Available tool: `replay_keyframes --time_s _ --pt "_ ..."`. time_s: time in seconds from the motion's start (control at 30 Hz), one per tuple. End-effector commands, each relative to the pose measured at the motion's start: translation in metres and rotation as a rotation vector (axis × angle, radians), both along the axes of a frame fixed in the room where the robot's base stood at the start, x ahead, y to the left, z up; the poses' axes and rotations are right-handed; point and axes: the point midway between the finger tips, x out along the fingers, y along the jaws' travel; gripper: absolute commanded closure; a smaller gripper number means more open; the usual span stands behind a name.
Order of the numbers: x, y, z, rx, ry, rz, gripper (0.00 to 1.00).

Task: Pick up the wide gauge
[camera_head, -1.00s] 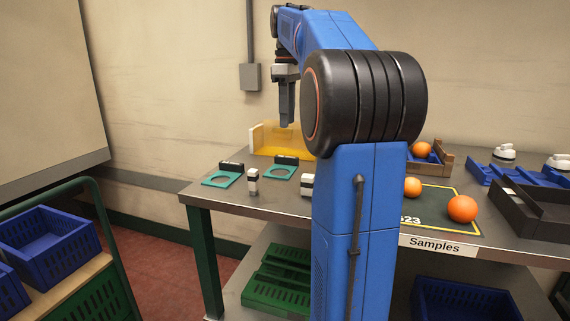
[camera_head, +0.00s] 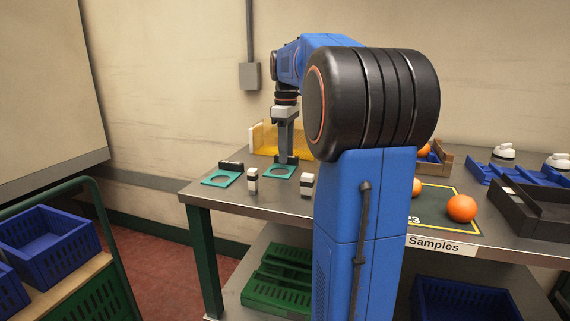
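Two teal ring gauges with black grips lie on the steel table. The left gauge (camera_head: 213,181) is clear of my arm. The right gauge (camera_head: 271,174) is beneath my gripper (camera_head: 286,160). I cannot tell for sure which of the two is the wide gauge. My gripper points straight down with its fingertips at the right gauge's black grip, which they mostly hide. I cannot tell whether the fingers are closed around it.
Two small white-and-black blocks (camera_head: 253,181) (camera_head: 307,184) stand in front of the gauges. A yellow translucent bin (camera_head: 262,139) is behind my gripper. Oranges (camera_head: 461,208), a dark mat (camera_head: 440,197) and a black tray (camera_head: 530,222) lie to the right. My arm hides the table's middle.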

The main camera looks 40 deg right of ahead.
Motion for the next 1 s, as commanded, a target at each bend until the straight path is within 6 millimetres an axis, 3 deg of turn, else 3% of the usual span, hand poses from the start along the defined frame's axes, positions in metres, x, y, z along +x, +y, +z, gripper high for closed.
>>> replay_keyframes --time_s 0.27,0.4,0.43,0.77,1.0 --pt "0.0 0.0 -0.003 0.0 0.0 0.0 0.62" --pt "0.0 0.0 -0.003 0.0 0.0 0.0 0.96" --pt "0.0 0.0 -0.003 0.0 0.0 0.0 1.0" --pt "0.0 0.0 0.0 -0.001 -0.001 0.0 1.0" --pt "0.0 0.0 0.03 -0.001 -0.002 0.0 1.0"
